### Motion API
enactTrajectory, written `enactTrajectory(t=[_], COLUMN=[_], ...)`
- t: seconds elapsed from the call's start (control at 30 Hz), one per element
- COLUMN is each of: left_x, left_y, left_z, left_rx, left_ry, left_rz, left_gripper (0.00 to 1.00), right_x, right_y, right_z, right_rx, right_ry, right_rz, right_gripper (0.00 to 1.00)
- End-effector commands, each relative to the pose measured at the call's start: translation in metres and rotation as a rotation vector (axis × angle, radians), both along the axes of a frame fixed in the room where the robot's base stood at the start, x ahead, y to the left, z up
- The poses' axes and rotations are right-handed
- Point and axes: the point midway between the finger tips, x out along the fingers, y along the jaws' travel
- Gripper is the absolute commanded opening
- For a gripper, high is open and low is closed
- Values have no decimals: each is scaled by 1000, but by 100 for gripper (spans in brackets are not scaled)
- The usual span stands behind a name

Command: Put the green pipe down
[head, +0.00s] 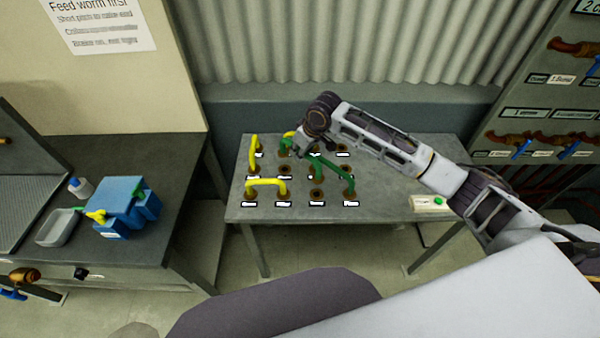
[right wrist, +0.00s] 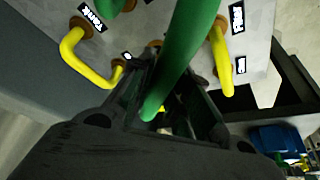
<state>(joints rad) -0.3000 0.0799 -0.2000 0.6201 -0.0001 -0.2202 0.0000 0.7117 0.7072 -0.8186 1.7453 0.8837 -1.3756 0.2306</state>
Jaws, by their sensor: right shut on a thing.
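My right gripper (head: 301,150) is over the far part of the grey table and is shut on a green pipe (head: 287,143). In the right wrist view this green pipe (right wrist: 187,60) runs between the fingers of my right gripper (right wrist: 172,100), close to the camera. The fingers hide part of it, and I cannot tell whether its ends touch the sockets. A second green pipe (head: 334,168) stands bent between two sockets to the right. My left gripper is not in view.
Yellow pipes (head: 265,183) (head: 252,152) stand in sockets on the grey table (head: 395,190), among several labelled sockets. A pale box with a green button (head: 432,203) sits at the table's right. A blue container (head: 125,205) stands on the left bench.

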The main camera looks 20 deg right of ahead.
Motion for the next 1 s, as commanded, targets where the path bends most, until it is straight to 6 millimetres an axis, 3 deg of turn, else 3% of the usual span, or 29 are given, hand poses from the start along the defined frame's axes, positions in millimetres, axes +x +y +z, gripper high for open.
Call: enactTrajectory(t=[0.3, 0.77, 1.0], left_x=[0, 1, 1], left_y=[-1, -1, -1], left_z=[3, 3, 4], left_rx=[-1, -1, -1], left_ry=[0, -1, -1], left_rz=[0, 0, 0], left_gripper=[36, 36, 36], right_x=[0, 0, 0], right_y=[0, 0, 0], right_z=[-40, -47, -67], right_rx=[0, 0, 0], right_ry=[1, -1, 0], right_rz=[0, 1, 0], right_gripper=[0, 0, 0])
